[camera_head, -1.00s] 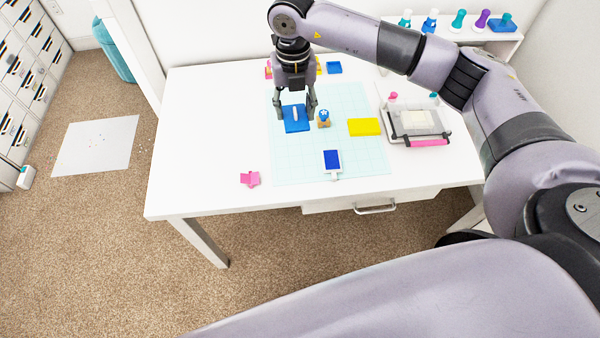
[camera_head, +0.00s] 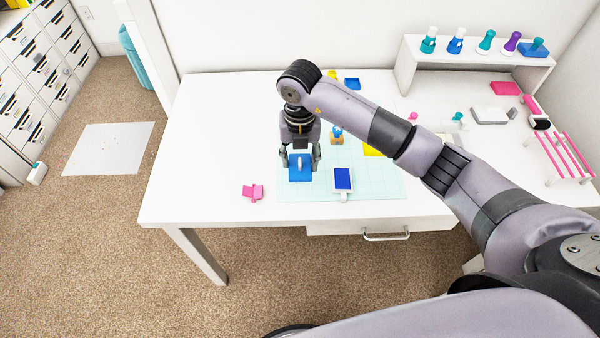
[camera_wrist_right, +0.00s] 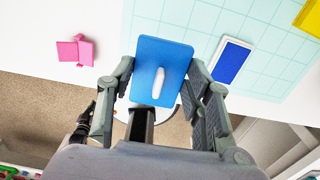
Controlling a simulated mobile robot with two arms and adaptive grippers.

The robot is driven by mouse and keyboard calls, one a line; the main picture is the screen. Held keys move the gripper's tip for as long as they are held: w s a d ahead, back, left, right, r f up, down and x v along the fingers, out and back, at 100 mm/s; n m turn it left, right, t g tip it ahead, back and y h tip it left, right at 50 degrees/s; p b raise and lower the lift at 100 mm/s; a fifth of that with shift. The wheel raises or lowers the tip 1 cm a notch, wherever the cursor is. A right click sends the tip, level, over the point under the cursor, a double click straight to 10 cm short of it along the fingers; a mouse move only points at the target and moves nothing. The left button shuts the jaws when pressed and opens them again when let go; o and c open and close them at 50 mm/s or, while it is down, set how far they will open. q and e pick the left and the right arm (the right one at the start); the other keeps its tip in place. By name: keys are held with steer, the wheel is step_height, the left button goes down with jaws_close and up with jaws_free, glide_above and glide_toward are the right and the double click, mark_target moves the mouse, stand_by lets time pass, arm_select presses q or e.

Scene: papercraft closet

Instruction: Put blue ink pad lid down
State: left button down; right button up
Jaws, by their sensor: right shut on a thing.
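The blue ink pad lid (camera_head: 300,174) is a flat blue rectangle with a white handle. My right gripper (camera_head: 300,162) is shut on it, near the left front of the light-blue cutting mat (camera_head: 382,188). In the right wrist view the lid (camera_wrist_right: 148,58) sits between the fingers of my right gripper (camera_wrist_right: 160,86). Its height above the mat is hard to tell. The open blue ink pad (camera_head: 342,179), white-rimmed, lies on the mat just right of the lid; it also shows in the right wrist view (camera_wrist_right: 232,61). My left gripper is not seen.
A pink piece (camera_head: 253,191) lies left of the mat. A blue-topped stamp (camera_head: 337,134) and a yellow pad (camera_head: 372,151), partly behind my arm, stand farther back. A white shelf (camera_head: 470,59) holds several stamps. The table's left part (camera_head: 210,150) is clear.

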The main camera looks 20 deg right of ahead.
mark_target(300, 159)
step_height(300, 159, down, 7)
steer(key=shift+f, duration=0.1)
stand_by(0.3)
steer(key=shift+f, duration=0.15)
steer(key=o, duration=0.8)
steer(key=shift+c, duration=0.2)
steer(key=shift+r, duration=0.35)
step_height(300, 159, up, 12)
steer(key=shift+f+b, duration=0.15)
steer(key=shift+b, duration=0.55)
